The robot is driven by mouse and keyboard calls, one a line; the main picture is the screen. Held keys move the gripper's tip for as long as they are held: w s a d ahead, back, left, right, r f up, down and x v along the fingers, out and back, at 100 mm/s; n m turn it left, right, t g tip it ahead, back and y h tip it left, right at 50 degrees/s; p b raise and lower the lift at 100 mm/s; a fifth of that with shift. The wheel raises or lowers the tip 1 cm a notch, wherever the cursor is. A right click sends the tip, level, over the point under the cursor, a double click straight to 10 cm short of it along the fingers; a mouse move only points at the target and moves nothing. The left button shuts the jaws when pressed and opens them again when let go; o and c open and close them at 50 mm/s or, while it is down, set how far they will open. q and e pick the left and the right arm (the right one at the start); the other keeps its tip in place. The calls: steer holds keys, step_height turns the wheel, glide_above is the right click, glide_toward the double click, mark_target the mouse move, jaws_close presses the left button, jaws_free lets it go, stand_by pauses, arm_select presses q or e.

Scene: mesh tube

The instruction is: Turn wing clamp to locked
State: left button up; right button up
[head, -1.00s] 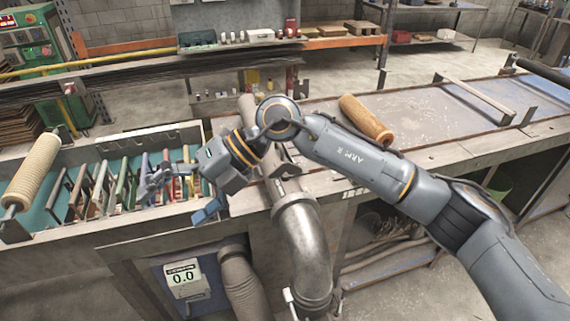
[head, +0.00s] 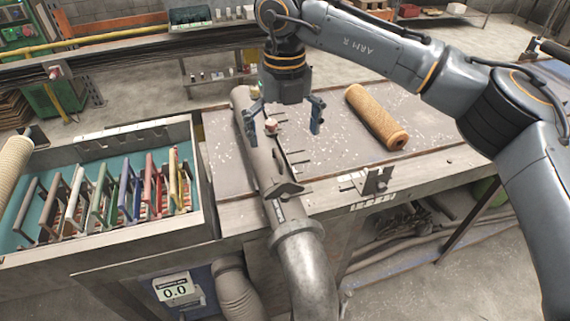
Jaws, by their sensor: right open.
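A dark grey wing-shaped piece (head: 287,190), which looks like the wing clamp, sits across the metal pipe (head: 266,165) near the table's front edge in the head view. Whether it is locked I cannot tell. My right gripper (head: 286,121) points down above the pipe, farther back than the wing piece and apart from it. Its two blue-grey fingers are spread wide with nothing held. A small brownish knob (head: 271,127) shows between the fingers. My left gripper is not in view.
A tan mesh roll (head: 378,118) lies on the table right of the pipe. A bin (head: 196,165) with several coloured-handled frames stands at the left, with another roll (head: 12,165) at its left end. A small metal bracket (head: 375,182) stands at the table's front edge.

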steer(key=p, duration=0.4)
glide_above(285, 183)
steer(key=f, duration=0.7)
steer(key=shift+s, duration=0.25)
steer(key=f, duration=0.3)
steer(key=f+p, duration=0.1)
steer(key=f, duration=0.1)
steer(key=shift+w+f, duration=0.2)
steer(key=shift+f, duration=0.2)
steer(key=shift+f+p, duration=0.2)
steer(key=shift+p, duration=0.1)
steer(key=shift+c, duration=0.2)
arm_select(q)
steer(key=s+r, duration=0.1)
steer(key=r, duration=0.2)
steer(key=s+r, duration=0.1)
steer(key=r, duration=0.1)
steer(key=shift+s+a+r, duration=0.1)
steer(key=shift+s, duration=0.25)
arm_select(e)
steer(key=c, duration=1)
